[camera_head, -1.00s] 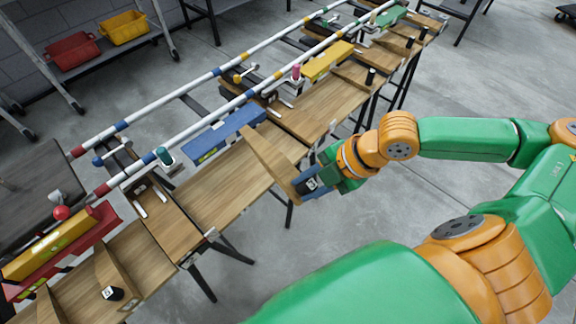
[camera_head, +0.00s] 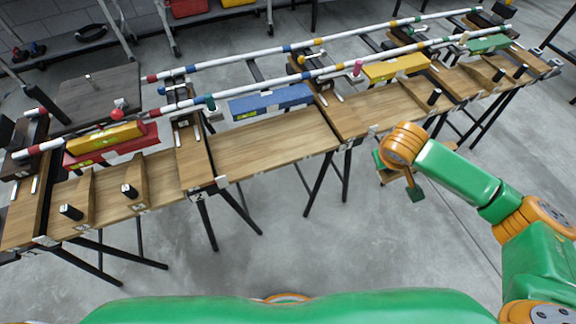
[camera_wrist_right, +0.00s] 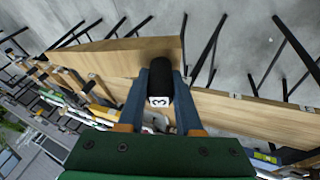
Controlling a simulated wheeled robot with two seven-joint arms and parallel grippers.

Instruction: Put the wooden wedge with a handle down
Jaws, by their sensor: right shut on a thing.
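My right gripper (camera_wrist_right: 160,88) is shut on the black handle (camera_wrist_right: 160,75) of a wooden wedge, as the right wrist view shows. The handle carries a white label marked 3. The wedge (camera_wrist_right: 105,58) is a light wooden piece reaching out to the left in that view. In the head view the right hand (camera_head: 405,160) is off the front edge of the wooden benches, and the wedge is mostly hidden behind it. The bench section (camera_head: 270,145) in front of the blue block is bare. My left gripper is not in view.
A blue block (camera_head: 270,101), a yellow block (camera_head: 396,68) and a red block (camera_head: 110,146) line the back of the benches. Striped rails (camera_head: 240,60) run behind. Other wedges with black handles stand on the left section (camera_head: 138,180). Grey floor is clear in front.

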